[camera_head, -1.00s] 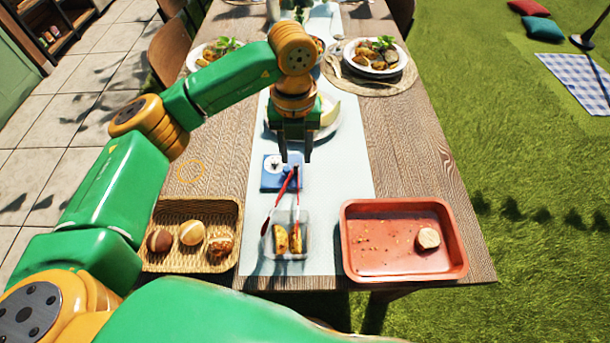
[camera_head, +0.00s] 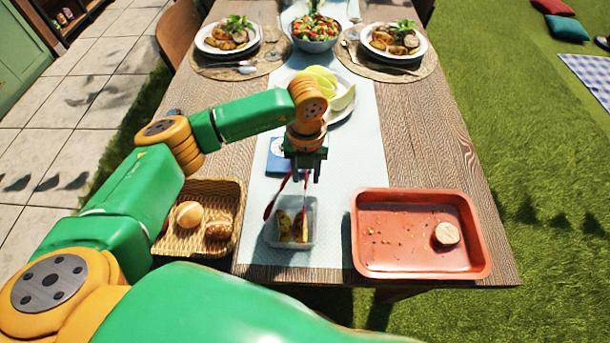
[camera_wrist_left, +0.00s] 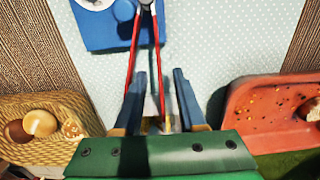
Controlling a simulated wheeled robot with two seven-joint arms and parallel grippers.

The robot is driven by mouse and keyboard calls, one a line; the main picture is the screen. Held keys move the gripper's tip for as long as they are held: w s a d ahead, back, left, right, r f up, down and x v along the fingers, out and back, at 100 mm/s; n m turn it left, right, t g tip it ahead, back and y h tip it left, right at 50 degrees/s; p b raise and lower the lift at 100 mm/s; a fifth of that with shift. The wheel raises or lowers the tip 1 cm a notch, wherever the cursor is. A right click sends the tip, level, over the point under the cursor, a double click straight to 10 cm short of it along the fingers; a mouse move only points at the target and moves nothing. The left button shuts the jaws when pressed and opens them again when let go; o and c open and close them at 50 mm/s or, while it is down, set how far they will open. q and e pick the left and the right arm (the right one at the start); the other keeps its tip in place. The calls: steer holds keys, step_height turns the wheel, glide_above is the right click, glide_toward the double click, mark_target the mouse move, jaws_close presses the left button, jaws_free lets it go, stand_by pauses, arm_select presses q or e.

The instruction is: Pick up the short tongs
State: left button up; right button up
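The short tongs (camera_head: 305,192) have two red arms and stand tilted in a small clear container (camera_head: 312,232) that also holds yellow-brown pieces of food (camera_head: 285,222). In the left wrist view the tongs (camera_wrist_left: 159,62) spread from a metal joint at the top edge. My left gripper (camera_head: 305,178) is above the container, pointing down at the tongs. In the left wrist view my left gripper (camera_wrist_left: 160,82) is open. One red arm runs down between its fingers, and the other passes by the left finger. Contact cannot be told. My right gripper is not in view.
A wicker basket (camera_head: 232,190) with bread rolls stands left of the container. A red tray (camera_head: 405,268) with one round piece and crumbs stands right. A blue item (camera_head: 277,160) lies behind the gripper. A plate with melon slices (camera_head: 340,97) is farther back.

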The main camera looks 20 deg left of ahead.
arm_select(q)
jaws_close()
stand_by(1.4)
